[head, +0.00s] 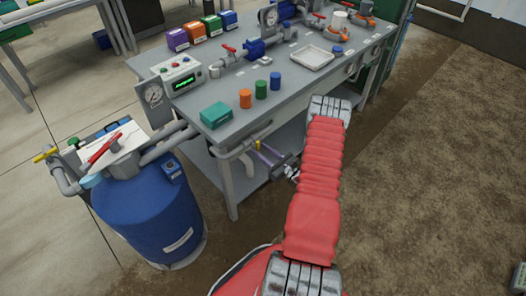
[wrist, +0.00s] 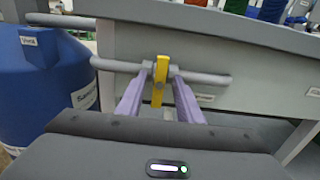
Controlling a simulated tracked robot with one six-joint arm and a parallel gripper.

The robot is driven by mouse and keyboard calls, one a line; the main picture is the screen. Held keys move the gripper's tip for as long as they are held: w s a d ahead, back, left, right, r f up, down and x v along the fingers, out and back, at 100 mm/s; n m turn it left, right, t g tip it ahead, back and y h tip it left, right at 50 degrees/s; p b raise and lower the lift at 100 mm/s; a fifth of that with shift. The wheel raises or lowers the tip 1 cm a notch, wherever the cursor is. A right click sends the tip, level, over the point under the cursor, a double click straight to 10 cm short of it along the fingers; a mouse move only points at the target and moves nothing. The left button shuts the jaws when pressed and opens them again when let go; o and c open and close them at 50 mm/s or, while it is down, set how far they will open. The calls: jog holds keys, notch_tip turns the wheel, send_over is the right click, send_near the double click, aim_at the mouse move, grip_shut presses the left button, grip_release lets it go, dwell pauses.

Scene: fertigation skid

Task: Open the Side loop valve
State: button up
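A small valve with a yellow lever (wrist: 160,82) sits on a grey horizontal pipe (wrist: 212,79) along the bench's side. The lever hangs vertically, crosswise to the pipe. In the head view the yellow lever (head: 257,145) shows small under the bench edge. My gripper (wrist: 160,84) has its two purple fingers one on each side of the lever, with small gaps between. It is open and holds nothing. In the head view my gripper (head: 266,157) is just below the lever, partly hidden by my red-sleeved arm. The label (wrist: 205,98) beside the valve is too small to read.
A blue tank (head: 150,215) with a red lever (head: 105,147) and another yellow lever (head: 45,154) stands left of the bench. The grey bench top (head: 190,98) carries coloured bottles, a teal box (head: 215,115) and pipework. Open ground lies to the right.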

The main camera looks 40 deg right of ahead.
jog(key=shift+c, duration=0.5)
grip_shut()
jog(key=shift+d, duration=0.15)
